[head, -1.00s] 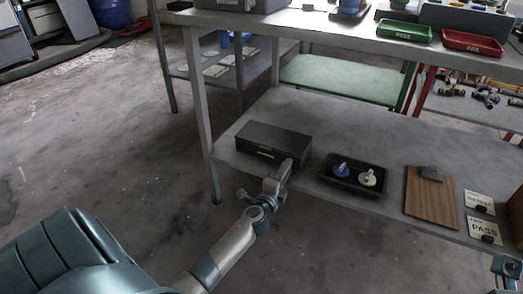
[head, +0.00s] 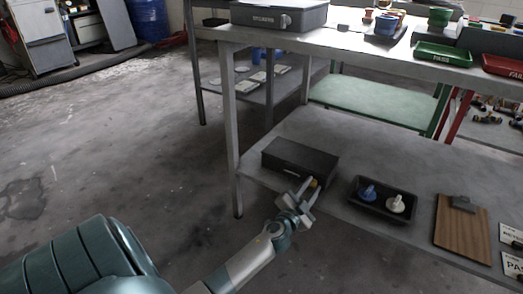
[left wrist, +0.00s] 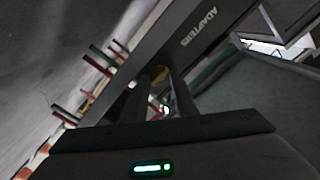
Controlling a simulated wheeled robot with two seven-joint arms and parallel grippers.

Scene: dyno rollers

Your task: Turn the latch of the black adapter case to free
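The black adapter case (head: 299,158) lies shut on the lower shelf, near its left end. In the left wrist view its long dark side (left wrist: 190,45) runs diagonally and bears the word ADAPTERS. The latch is partly hidden by the fingers. My right gripper is not in view.
A black tray (head: 376,211) with a blue and a white knobbed part stands right of the case. A clipboard (head: 463,228) and cards lie farther right. A table leg (head: 232,130) stands left of the case; the upper tabletop (head: 350,45) overhangs behind.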

